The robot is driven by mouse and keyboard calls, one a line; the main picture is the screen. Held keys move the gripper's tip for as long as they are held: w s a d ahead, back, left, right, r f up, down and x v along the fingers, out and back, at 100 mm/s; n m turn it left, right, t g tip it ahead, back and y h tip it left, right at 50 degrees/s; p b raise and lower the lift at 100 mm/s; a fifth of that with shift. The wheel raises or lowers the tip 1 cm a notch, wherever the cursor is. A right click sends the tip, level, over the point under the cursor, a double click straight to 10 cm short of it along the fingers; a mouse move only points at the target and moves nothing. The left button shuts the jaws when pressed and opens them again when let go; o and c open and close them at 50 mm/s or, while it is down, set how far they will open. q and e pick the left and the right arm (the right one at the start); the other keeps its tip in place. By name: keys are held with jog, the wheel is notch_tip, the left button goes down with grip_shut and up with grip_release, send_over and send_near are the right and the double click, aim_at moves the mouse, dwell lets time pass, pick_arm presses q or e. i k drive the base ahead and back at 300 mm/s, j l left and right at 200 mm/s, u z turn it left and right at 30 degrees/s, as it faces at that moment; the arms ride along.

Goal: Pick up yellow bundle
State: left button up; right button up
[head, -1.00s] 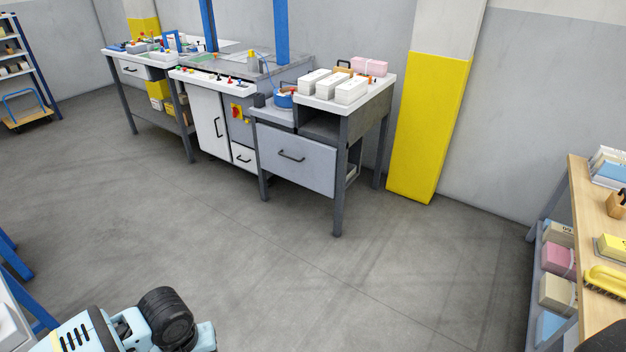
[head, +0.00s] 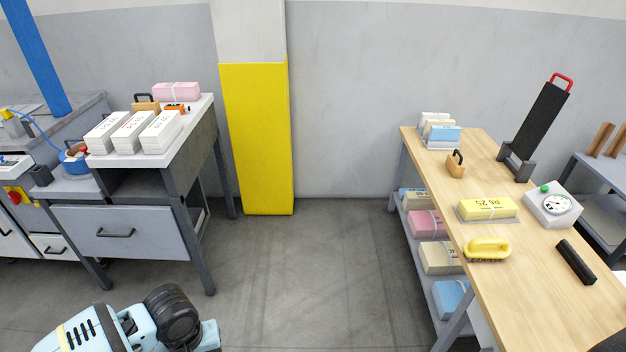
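The yellow bundle (head: 487,208) lies flat on a thin grey plate on the wooden table (head: 545,290) at the right. It has a white band and dark print on top. My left arm shows at the bottom left, but its gripper fingers cannot be made out. My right gripper is not in view; only a small dark part shows at the bottom right corner. Nothing is touching the bundle.
A yellow-handled brush (head: 487,249), a dial scale (head: 553,205), a black bar (head: 575,262) and a wooden stamp (head: 455,164) stand around the bundle. A grey workbench (head: 135,222) with white bundles is at left. Open floor (head: 330,280) lies between bench and table.

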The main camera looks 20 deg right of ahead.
aim_at(483, 209)
jog(key=i+z, duration=0.4)
jog(key=i, duration=0.2)
jog(key=i+j+z, duration=0.1)
jog(key=i+z, duration=0.3)
jog(key=i, duration=0.25)
jog(key=i+z, duration=0.25)
jog(key=z, duration=0.15)
jog(key=i+j+z, duration=0.1)
jog(key=i+z, duration=0.15)
jog(key=z, duration=0.15)
jog(key=i+j+z, duration=0.15)
jog(key=z, duration=0.3)
jog(key=i+j+z, duration=0.1)
jog(key=i+z, duration=0.2)
jog(key=z, duration=0.2)
jog(key=i+j+z, duration=0.25)
jog(key=z, duration=0.2)
jog(key=i+j+z, duration=0.3)
jog(key=z, duration=0.2)
